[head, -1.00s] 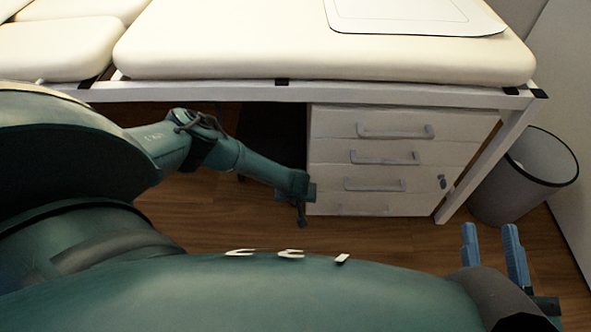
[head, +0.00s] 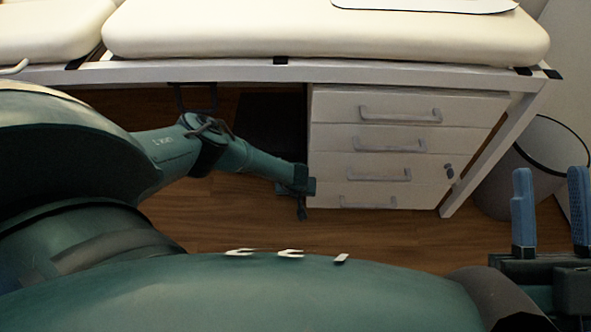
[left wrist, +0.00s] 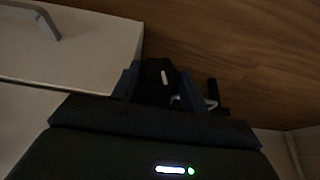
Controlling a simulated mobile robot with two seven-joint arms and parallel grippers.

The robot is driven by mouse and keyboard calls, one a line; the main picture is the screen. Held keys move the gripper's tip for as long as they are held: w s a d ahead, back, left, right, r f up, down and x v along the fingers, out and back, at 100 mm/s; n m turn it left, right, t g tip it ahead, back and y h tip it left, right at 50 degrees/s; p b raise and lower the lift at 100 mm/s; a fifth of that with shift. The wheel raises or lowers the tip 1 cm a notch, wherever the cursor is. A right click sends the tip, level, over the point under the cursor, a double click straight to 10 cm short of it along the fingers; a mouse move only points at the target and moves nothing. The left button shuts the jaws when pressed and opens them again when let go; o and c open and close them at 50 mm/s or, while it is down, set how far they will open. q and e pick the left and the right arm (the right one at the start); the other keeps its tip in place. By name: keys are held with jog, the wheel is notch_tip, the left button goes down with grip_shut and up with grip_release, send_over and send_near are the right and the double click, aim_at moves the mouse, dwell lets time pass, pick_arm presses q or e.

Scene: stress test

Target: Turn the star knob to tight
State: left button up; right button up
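I cannot make out a star knob in either view. My left gripper (head: 302,193) is low, in front of the left edge of a white drawer cabinet (head: 326,133). It is small and dark in the head view. In the left wrist view, dark parts (left wrist: 155,82) and a small post with a shiny piece (left wrist: 212,93) show at its front; I cannot tell whether it holds anything. My right gripper (head: 551,208) is at the lower right, with two blue fingers upright, apart and nothing between them.
A cream padded couch (head: 330,38) on a white frame (head: 400,78) stands above the cabinet. The cabinet has several grey-handled drawers and a small lock (head: 449,171). A grey bin (head: 497,180) stands right of the frame leg. Wood floor (head: 225,215) is open in front.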

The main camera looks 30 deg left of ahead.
pick_arm(q)
jog(key=c, duration=0.6)
jog(key=shift+c, duration=0.2)
jog(key=shift+w+d+f+y+b, duration=0.15)
jog(key=shift+y+b, duration=0.15)
jog(key=shift+b, duration=0.2)
jog(key=shift+g+y+b, duration=0.6)
jog(key=shift+y+b, duration=0.1)
jog(key=shift+m+y, duration=0.3)
jog(key=shift+y, duration=0.1)
jog(key=shift+g, duration=0.3)
pick_arm(e)
jog(key=r+n+y, duration=0.1)
jog(key=n+y, duration=0.1)
jog(key=s+r+n+y, duration=0.1)
jog(key=r+n+y, duration=0.1)
jog(key=shift+d, duration=0.1)
jog(key=shift+w, duration=0.1)
pick_arm(q)
jog(key=o, duration=1)
pick_arm(e)
jog(key=shift+f, duration=0.1)
